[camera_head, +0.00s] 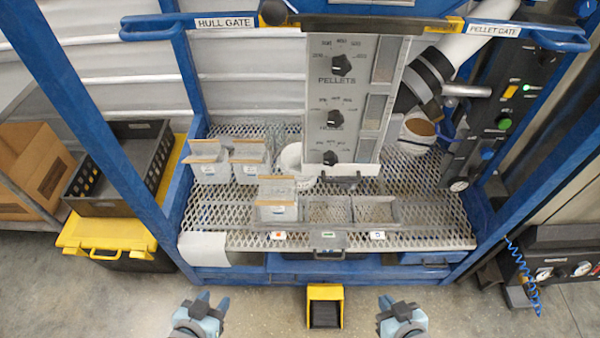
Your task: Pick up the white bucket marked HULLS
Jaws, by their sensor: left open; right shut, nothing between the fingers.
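A round white bucket (291,158) stands on the mesh deck, partly hidden behind the hanging dial panel. Another round whitish bucket (405,148) with brown inside sits further right below the grey chute. I see no readable HULLS mark on either, so I cannot tell which is the named one. My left gripper (212,302) is open and empty at the bottom of the view, in front of the blue frame and well short of the deck. My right gripper (400,304) is shut and empty at the bottom right, also away from the buckets.
Pale square containers with tan tops (278,208) stand on the left and middle of the mesh deck (425,215). The dial panel (345,105) hangs over the deck. Blue posts (95,125) flank it. A yellow pedal (325,293) sits on the floor between my grippers.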

